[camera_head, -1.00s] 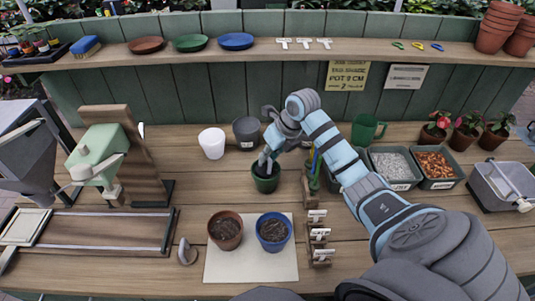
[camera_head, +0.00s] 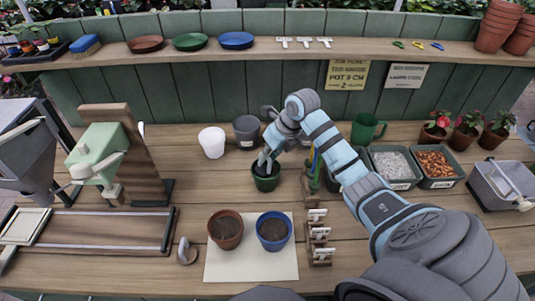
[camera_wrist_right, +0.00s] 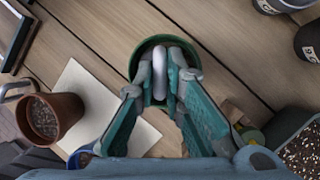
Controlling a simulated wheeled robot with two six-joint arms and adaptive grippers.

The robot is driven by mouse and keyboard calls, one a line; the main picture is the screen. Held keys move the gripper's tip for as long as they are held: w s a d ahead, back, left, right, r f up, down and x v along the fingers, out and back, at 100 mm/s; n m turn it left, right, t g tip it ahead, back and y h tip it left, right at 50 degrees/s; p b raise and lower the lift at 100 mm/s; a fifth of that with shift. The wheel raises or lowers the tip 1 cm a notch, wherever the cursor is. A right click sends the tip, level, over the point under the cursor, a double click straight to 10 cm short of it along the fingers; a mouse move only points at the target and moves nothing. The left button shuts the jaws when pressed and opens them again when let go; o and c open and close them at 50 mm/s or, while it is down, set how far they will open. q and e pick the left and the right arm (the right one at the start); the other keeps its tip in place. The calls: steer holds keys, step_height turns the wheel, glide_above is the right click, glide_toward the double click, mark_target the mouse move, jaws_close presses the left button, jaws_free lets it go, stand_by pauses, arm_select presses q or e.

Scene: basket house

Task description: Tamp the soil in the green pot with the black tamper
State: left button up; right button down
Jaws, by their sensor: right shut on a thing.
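The green pot (camera_head: 266,184) stands on the bench near the middle. It also shows in the right wrist view (camera_wrist_right: 137,62), under my fingers. My right gripper (camera_head: 266,158) points down into its mouth. In the right wrist view my fingers (camera_wrist_right: 165,85) are shut on a pale grey, rounded handle (camera_wrist_right: 159,62), which I take to be the tamper's. The tamper's lower end and the soil in the green pot are hidden by the fingers and the rim. No black part of the tamper shows clearly. My left gripper is not in view.
A terracotta pot (camera_head: 225,243) and a blue pot (camera_head: 274,246), both with soil, stand on a pale mat (camera_head: 250,268). A small grey object (camera_head: 187,252) lies left of them. A white pot (camera_head: 212,143) and a dark grey pot (camera_head: 247,141) stand behind the green pot.

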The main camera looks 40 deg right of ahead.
step_height(320, 180, up, 7)
steer(key=p, duration=0.6)
steer(key=shift+r, duration=0.1)
steer(key=shift+f, duration=0.25)
